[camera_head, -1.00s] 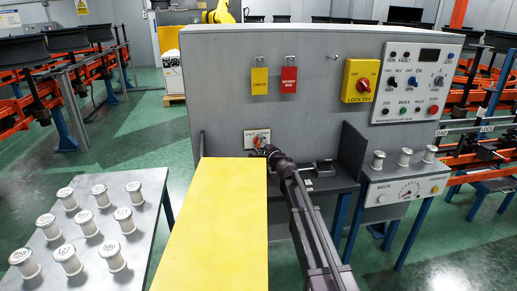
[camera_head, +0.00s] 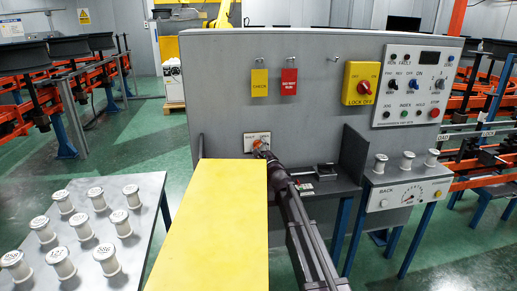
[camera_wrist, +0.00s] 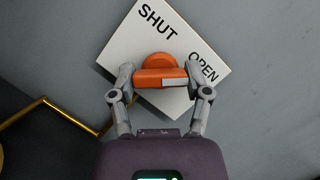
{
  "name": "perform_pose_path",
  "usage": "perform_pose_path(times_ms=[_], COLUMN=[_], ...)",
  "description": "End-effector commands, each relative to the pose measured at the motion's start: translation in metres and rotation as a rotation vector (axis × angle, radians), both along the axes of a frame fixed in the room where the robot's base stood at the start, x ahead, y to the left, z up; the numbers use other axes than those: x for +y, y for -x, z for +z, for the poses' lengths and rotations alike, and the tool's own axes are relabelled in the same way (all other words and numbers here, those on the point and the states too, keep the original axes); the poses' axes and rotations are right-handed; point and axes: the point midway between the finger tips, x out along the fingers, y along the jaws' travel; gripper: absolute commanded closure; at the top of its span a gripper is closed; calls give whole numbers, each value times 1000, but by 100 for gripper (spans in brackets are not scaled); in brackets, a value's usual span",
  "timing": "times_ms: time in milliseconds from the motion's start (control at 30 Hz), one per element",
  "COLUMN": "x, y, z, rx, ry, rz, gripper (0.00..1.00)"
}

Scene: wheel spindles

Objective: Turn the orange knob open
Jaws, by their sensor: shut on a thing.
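The orange knob (camera_wrist: 158,74) sits on a white plate (camera_wrist: 120,48) lettered SHUT at upper left and OPEN at right in the wrist view. A white mark is on the right part of the knob's bar, below the word OPEN. My gripper (camera_wrist: 162,80) has one finger at each end of the bar and is shut on it. In the head view the plate (camera_head: 250,137) is low on the grey panel, and my gripper (camera_head: 261,151) reaches it from the lower right. The knob (camera_head: 257,144) is partly hidden there.
A yellow surface (camera_head: 215,220) lies left of my arm. A grey table (camera_head: 150,190) with several white spools is farther left. The grey panel (camera_head: 225,90) carries hanging tags and a red-yellow switch (camera_head: 361,83). A bent yellow rod (camera_wrist: 25,112) is left in the wrist view.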

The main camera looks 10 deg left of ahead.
Motion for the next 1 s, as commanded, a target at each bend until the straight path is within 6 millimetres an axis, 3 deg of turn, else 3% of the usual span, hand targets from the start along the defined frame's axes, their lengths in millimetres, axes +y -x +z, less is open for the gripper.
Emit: perform_pose_path(times_ms=[233, 267, 367, 1000], x=[1, 1, 1, 0], y=[-1, -1, -1, 0], z=[0, 0, 0, 1], rx=[1, 1, 1, -5], ry=[-3, -3, -3, 18], rz=[2, 2, 2, 1], gripper=[85, 35, 5, 3])
